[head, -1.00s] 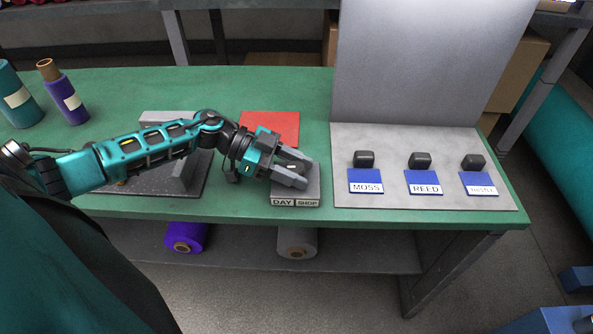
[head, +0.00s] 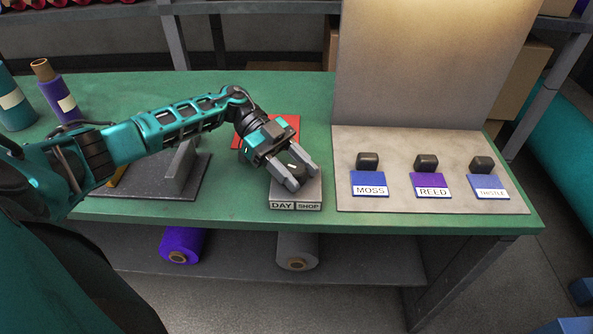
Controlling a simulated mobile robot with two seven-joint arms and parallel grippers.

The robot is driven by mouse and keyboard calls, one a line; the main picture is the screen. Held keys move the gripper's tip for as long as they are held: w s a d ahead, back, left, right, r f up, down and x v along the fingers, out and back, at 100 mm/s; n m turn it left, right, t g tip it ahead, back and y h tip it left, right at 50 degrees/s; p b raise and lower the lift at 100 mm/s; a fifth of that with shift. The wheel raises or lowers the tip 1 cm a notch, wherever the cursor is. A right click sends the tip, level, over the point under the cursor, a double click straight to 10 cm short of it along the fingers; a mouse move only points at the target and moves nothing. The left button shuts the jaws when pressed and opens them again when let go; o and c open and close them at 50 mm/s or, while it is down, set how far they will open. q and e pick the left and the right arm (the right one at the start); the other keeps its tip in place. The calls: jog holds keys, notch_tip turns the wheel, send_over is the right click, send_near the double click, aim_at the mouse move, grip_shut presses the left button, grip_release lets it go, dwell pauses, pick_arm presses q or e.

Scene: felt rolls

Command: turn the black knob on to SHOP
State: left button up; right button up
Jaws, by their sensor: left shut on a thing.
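A grey box (head: 312,192) sits at the front edge of the green table, with a DAY label (head: 282,206) on its left front and a SHOP label (head: 308,206) on its right front. My left gripper (head: 301,178) reaches down over the box, its two grey fingers shut on the black knob (head: 292,167). The knob shows only between the fingers, with a small pale mark on it. The fingers point down and to the right, roughly toward the SHOP side. My right gripper is not in view.
A grey board (head: 432,136) on the right carries several black blocks and cards reading MOSS (head: 371,190), REED (head: 432,191) and THISTLE (head: 490,193). A red sheet (head: 287,123) lies behind my gripper. A grey stand (head: 180,165) and two thread spools are at left.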

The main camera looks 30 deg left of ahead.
pick_arm(q)
jog(key=o, duration=1)
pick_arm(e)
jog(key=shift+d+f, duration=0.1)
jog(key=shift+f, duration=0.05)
pick_arm(q)
jog(key=b+v, duration=0.1)
jog(key=v, duration=1.2)
jog(key=shift+s, duration=0.15)
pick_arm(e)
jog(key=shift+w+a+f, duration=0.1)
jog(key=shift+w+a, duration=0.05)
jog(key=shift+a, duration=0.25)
pick_arm(q)
jog(key=shift+d, duration=0.1)
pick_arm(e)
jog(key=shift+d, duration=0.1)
